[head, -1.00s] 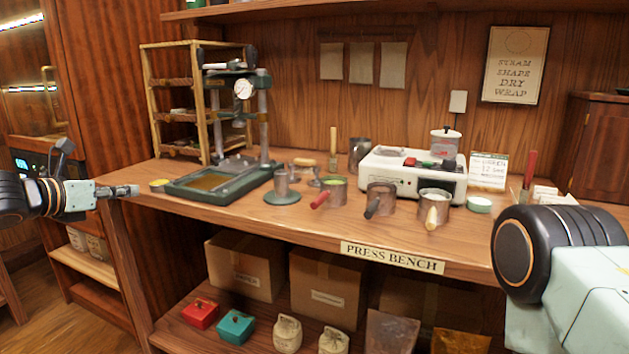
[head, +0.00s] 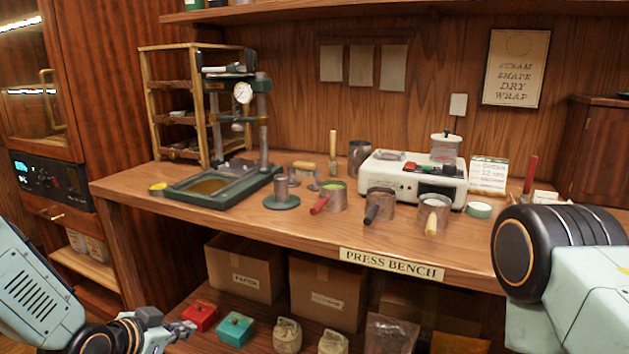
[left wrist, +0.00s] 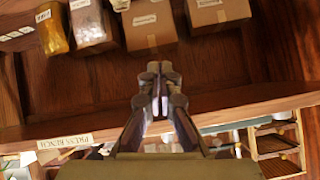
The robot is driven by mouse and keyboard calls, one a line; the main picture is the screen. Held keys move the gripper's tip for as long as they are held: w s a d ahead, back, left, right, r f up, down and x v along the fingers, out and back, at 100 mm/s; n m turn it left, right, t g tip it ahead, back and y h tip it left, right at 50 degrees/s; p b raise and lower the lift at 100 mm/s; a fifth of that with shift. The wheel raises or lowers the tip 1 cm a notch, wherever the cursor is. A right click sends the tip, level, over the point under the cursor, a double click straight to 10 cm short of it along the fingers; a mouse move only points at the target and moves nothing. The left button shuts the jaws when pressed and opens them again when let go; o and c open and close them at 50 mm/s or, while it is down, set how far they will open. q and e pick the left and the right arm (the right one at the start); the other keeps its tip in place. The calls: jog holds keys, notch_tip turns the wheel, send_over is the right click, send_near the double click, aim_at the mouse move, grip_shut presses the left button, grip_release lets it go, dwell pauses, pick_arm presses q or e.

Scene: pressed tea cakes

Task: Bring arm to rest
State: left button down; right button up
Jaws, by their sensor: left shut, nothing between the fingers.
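My left gripper (head: 184,329) is low at the bottom left of the head view, in front of the lower shelf and below the bench top. In the left wrist view my left gripper (left wrist: 153,70) has its fingers together with nothing between them. My right arm shows at the right edge of the head view, in front of the bench; its gripper is out of the picture. The press bench (head: 300,235) stands ahead with its tools on top.
A red box (head: 199,316) and a teal box (head: 235,329) sit on the lower shelf near my left gripper. Cardboard boxes (head: 243,267) stand behind them. The green press (head: 222,187), handled cups (head: 380,205) and a white device (head: 412,177) occupy the bench top.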

pick_arm(q)
jog(key=s+f+n+g+y+p, duration=0.1)
jog(key=s+f, duration=0.4)
jog(key=s, duration=0.7)
jog(key=s+d+f+n+g+y, duration=0.1)
jog(key=s+f+n+g, duration=0.2)
jog(key=s, duration=0.9)
jog(key=s+d+f+n+g+y+p, duration=0.1)
jog(key=s+f+g, duration=0.5)
jog(key=s, duration=0.6)
jog(key=shift+s+d+f+n+p, duration=0.2)
jog(key=shift+f+n+p, duration=0.25)
jog(key=shift+n, duration=0.45)
